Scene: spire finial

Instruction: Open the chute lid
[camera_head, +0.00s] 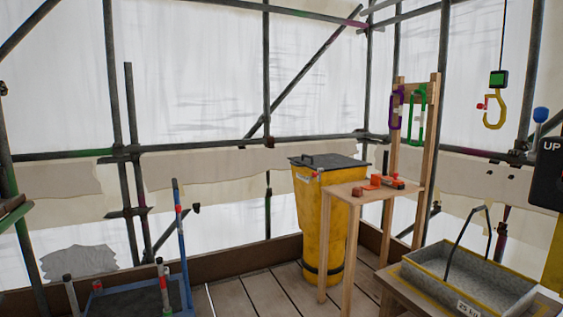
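The yellow chute (322,225) stands on the plank deck right of the middle, with a dark band near its foot. Its dark lid (335,161) lies flat across the top and looks shut. A handle (302,158) stands up on the lid's left part. A small red and white piece shows at the chute's rim under the lid. My gripper is not in view.
A wooden stand (360,190) with red and orange items is close right of the chute, partly hiding it. A grey trough (465,280) with a hoop handle is front right. A yellow hook (494,110) hangs right. A blue-framed cart (130,298) is lower left. Planks (255,300) are bare between.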

